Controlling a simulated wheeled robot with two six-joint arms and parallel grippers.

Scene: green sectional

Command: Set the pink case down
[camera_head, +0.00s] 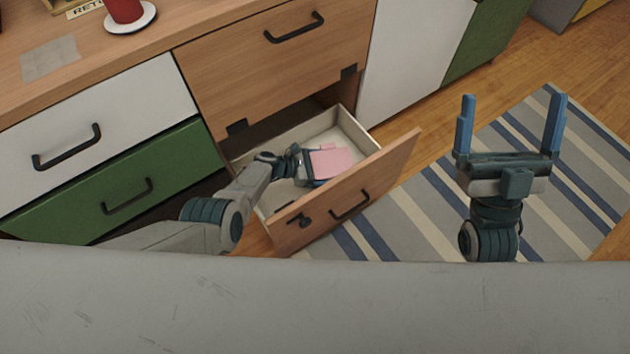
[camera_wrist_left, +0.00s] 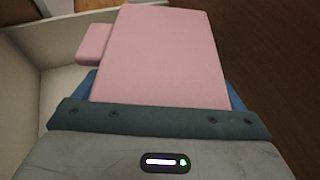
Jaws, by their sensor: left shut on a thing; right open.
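The pink case (camera_head: 332,162) is inside the open wooden drawer in the head view, and it fills the middle of the left wrist view (camera_wrist_left: 160,55). My left gripper (camera_head: 312,165) is shut on the pink case; its blue fingers show at the case's sides in the left wrist view. I cannot tell whether the case touches the drawer floor. The open drawer (camera_head: 385,175) has pale inner walls and a wooden front. My right gripper (camera_head: 512,125) is open and empty above the striped rug.
A striped rug (camera_head: 420,215) lies on the wooden floor at right. The cabinet has a closed white drawer (camera_head: 90,120) and a closed green drawer (camera_head: 135,190) at left. A red cup (camera_head: 124,10) stands on a white saucer (camera_head: 143,22) on the countertop.

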